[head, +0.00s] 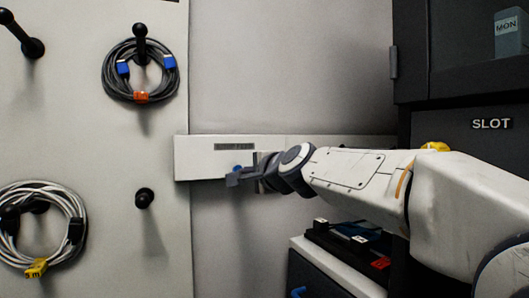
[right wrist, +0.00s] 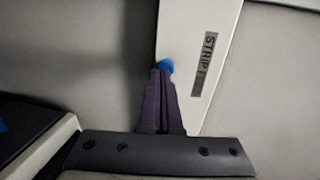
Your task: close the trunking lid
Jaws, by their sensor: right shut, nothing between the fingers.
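The white trunking (head: 205,160) runs across the wall in the middle of the head view, with a dark label (head: 233,147) on its front. In the right wrist view its white face (right wrist: 190,25) shows at a slant, and the label (right wrist: 204,65) reads "STRIP" and a further mark. My right gripper (head: 234,178) is in front of the trunking's lower edge. Its fingers (right wrist: 163,72) are shut and empty, with a small blue piece (right wrist: 166,65) just beyond their tips. I cannot tell whether they touch it, or how the lid sits. My left gripper is not in view.
A pale board at left carries a dark coiled cable (head: 106,83), a white coiled cable (head: 78,213) and a bare peg (head: 144,198). A dark cabinet (head: 455,150) marked "SLOT" stands at right. A low unit (head: 325,268) with small items sits below my right arm.

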